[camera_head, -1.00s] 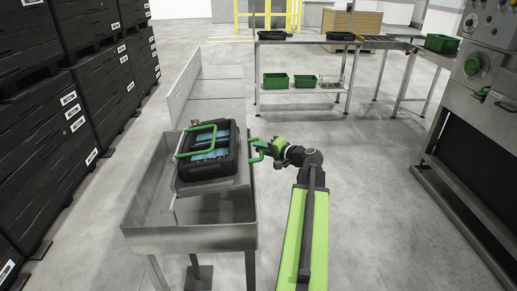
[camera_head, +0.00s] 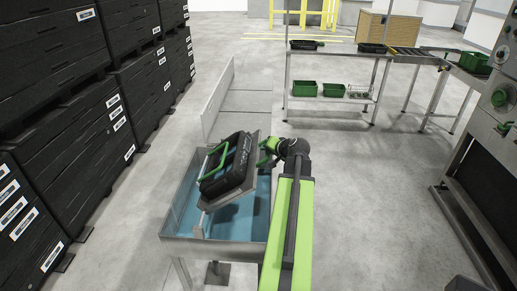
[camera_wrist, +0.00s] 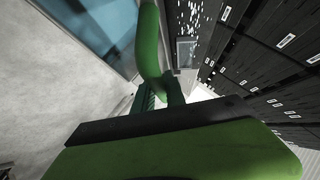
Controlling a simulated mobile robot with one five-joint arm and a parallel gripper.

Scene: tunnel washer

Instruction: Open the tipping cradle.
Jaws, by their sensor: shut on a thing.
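The tipping cradle (camera_head: 246,185) is a grey metal plate above a steel basin (camera_head: 217,250). It is steeply tilted toward the left and carries a black crate (camera_head: 228,165) with green bars (camera_head: 215,162). Blue liquid (camera_head: 240,218) shows in the basin below. My gripper (camera_head: 265,153) is at the cradle's right side, shut on its green handle. In the wrist view the green handle (camera_wrist: 149,45) runs up from between my fingers (camera_wrist: 158,92). The fingertips are partly hidden by my gripper's body.
Stacked black crates (camera_head: 60,90) line the left. A steel table (camera_head: 330,100) with green bins stands at the back, joined to a roller conveyor. A grey machine (camera_head: 490,150) stands at the right. Floor between them is clear.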

